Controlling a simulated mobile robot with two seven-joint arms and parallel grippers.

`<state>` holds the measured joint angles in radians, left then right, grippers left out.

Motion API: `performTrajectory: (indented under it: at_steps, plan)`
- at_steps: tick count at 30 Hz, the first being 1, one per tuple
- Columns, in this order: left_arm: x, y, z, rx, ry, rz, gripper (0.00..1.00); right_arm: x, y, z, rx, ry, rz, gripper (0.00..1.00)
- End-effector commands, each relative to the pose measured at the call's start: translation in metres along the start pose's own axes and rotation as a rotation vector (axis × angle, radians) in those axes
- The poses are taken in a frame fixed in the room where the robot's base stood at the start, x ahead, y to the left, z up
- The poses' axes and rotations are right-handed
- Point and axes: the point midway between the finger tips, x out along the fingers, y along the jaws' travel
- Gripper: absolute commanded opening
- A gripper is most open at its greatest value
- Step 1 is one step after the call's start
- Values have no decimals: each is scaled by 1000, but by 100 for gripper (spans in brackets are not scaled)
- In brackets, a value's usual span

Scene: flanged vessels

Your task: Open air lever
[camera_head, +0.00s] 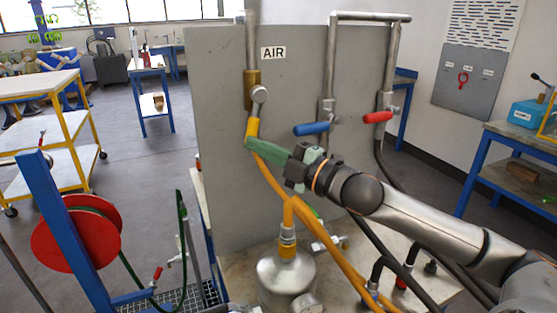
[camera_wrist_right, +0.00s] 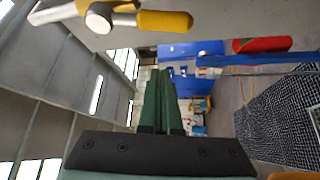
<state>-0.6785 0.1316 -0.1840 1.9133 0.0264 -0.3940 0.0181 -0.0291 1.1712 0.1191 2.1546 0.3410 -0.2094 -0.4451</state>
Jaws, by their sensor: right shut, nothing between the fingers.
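The air lever (camera_head: 252,130) has a yellow grip and hangs downward from a brass valve (camera_head: 252,88) on the grey panel, below the AIR label (camera_head: 273,53). Its yellow grip also shows in the right wrist view (camera_wrist_right: 165,20), toward the top of the picture. My right gripper (camera_head: 250,143) has green fingers pressed together with nothing between them. Its fingertips are just below the lower end of the yellow grip in the head view; I cannot tell whether they touch it. The closed fingers also show in the wrist view (camera_wrist_right: 160,85), apart from the grip. My left gripper is out of view.
A blue-handled valve (camera_head: 312,128) and a red-handled valve (camera_head: 378,117) sit right of the lever. An orange hose (camera_head: 325,237) runs behind my gripper. A metal vessel (camera_head: 287,277) stands below. A red hose reel (camera_head: 80,240) is at lower left.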

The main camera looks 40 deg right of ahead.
Motion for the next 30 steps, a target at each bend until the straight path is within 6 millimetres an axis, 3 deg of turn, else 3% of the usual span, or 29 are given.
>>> performTrajectory:
  at_steps: [18, 30]
  plan:
    - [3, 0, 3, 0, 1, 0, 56, -40, 0, 0, 4, -1, -3, 0]
    - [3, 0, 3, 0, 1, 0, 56, -46, 2, 0, 1, 0, 0, 0]
